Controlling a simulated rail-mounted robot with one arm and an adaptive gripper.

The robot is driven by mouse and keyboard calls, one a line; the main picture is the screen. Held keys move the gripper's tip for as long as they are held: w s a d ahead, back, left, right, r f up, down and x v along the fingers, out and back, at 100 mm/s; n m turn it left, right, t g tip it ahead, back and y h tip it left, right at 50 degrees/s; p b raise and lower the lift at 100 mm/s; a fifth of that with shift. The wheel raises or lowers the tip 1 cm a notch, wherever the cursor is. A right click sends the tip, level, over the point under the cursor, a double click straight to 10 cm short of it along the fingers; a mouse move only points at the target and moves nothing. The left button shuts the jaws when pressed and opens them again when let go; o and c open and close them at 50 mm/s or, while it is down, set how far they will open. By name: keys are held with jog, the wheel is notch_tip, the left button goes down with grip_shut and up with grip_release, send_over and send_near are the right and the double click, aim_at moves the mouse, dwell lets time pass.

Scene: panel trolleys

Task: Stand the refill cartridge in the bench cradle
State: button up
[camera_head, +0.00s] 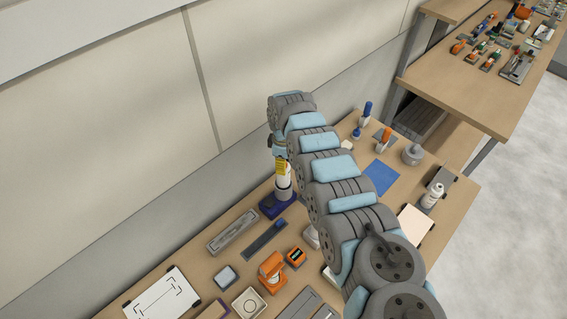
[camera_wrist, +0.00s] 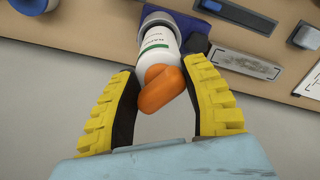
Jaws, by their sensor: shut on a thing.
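The refill cartridge is a white cylinder with a green stripe and an orange end piece. It shows in the wrist view (camera_wrist: 155,48) and, partly covered by my gripper, in the head view (camera_head: 284,181). My gripper (camera_wrist: 160,80), with yellow fingers, is shut on it near the orange end. The bench cradle, a dark blue base with a grey collar, stands by the wall in the head view (camera_head: 270,208) and also shows in the wrist view (camera_wrist: 196,42). The cartridge's far end is at the collar and looks upright. I cannot tell how deep it sits.
A long grey tray (camera_head: 232,232) and a dark strip (camera_head: 265,238) lie near the cradle. An orange device (camera_head: 272,268) stands closer. A blue mat (camera_head: 380,177) and a white bottle (camera_head: 432,195) lie beyond my arm. The wall rises close behind the cradle.

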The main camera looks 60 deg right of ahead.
jog(key=shift+f+b, duration=2.45)
jog(key=shift+f, duration=1.25)
jog(key=o, duration=1.3)
jog(key=shift+c, duration=0.2)
jog(key=shift+r, duration=0.15)
jog(key=shift+d+r, duration=0.15)
jog(key=shift+r, duration=5.75)
